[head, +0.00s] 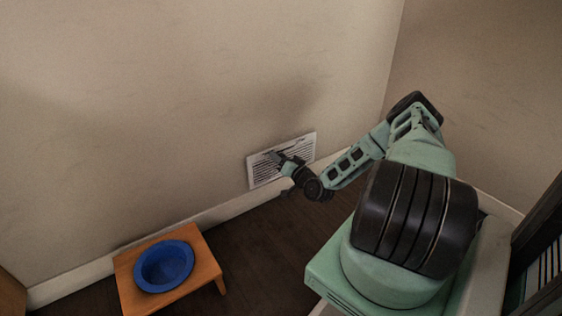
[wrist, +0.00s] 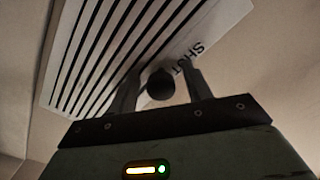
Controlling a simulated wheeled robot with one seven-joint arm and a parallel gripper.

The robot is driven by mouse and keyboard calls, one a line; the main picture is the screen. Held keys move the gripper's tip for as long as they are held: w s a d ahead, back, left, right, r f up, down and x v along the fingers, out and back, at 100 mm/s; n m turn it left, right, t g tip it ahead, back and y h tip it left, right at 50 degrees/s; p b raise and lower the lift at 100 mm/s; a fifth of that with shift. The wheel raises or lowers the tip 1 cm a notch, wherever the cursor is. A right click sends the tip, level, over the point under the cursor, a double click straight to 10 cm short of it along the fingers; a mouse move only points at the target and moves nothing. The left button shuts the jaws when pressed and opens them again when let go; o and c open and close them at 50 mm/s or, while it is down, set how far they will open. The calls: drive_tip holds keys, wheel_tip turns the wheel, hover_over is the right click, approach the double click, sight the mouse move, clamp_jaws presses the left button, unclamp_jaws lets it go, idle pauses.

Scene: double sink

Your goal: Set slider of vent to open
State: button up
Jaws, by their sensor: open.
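The white vent (head: 307,147) with dark slats is set low on the wall in the head view. It also fills the top of the wrist view (wrist: 82,45), where the word SHUT is printed near its right edge. A dark round slider knob (wrist: 160,84) shows at the vent's lower edge, beside the word SHUT. My gripper (head: 279,157) is at the vent's face in the head view. In the wrist view my gripper (wrist: 160,88) is open, with one finger on each side of the knob. Whether the fingers touch the knob is not clear.
A small wooden stand (head: 208,264) with a blue bowl (head: 164,266) is on the dark floor at the lower left. A white baseboard (head: 222,211) runs along the wall. A dark shelf (head: 540,265) stands at the right edge.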

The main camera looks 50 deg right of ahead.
sight(294, 147)
drive_tip(key=shift+c, duration=0.2)
clamp_jaws()
drive_tip(key=d, duration=0.2)
drive_tip(key=s+d, duration=0.1)
drive_tip(key=d, duration=0.2)
drive_tip(key=s+d, duration=0.1)
drive_tip(key=d, duration=0.2)
drive_tip(key=shift+d, duration=0.15)
drive_tip(key=shift+o, duration=0.2)
unclamp_jaws()
drive_tip(key=shift+s, duration=0.1)
drive_tip(key=p+v, duration=0.7)
drive_tip(key=v, duration=1)
drive_tip(key=shift+s, duration=0.15)
drive_tip(key=shift+d, duration=0.1)
